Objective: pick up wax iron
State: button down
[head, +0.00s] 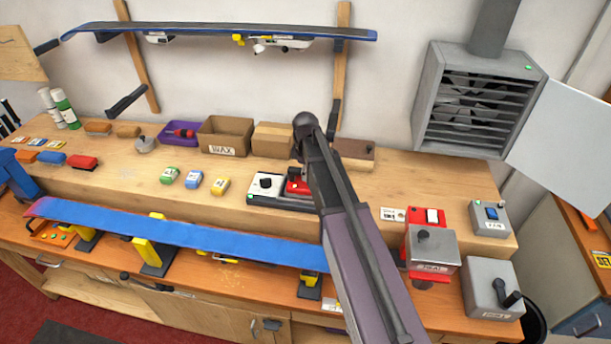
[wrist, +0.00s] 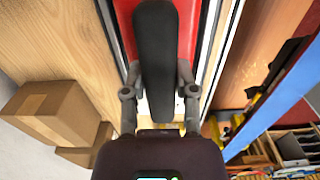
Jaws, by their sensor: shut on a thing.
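The wax iron (head: 295,187) is red and sits at the middle of the bench, partly hidden by my arm in the head view. In the wrist view its red body (wrist: 124,25) shows on both sides of a thick black handle (wrist: 157,50). My gripper (wrist: 159,92) is shut on this handle, with one finger on each side. In the head view my arm hides the gripper's fingers. I cannot tell whether the iron touches the surface below it.
A control box with a black knob (head: 266,184) stands just left of the iron. Colored wax blocks (head: 193,180) lie further left. Cardboard boxes (head: 225,136) stand behind. A blue ski or board (head: 180,232) lies along the front. A red and grey pot (head: 432,247) stands right of my arm.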

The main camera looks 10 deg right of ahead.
jog(key=shift+r, duration=0.1)
notch_tip(320, 180, up, 4)
jog(key=p, duration=0.4)
jog(key=s+a, duration=0.2)
jog(key=s, duration=1.3)
jog(key=shift+s+r+p, duration=0.35)
jog(key=shift+s+p, duration=0.05)
jog(key=shift+p, duration=0.05)
jog(key=c, duration=1.2)
grip_release()
grip_shut()
jog(key=shift+s, duration=0.1)
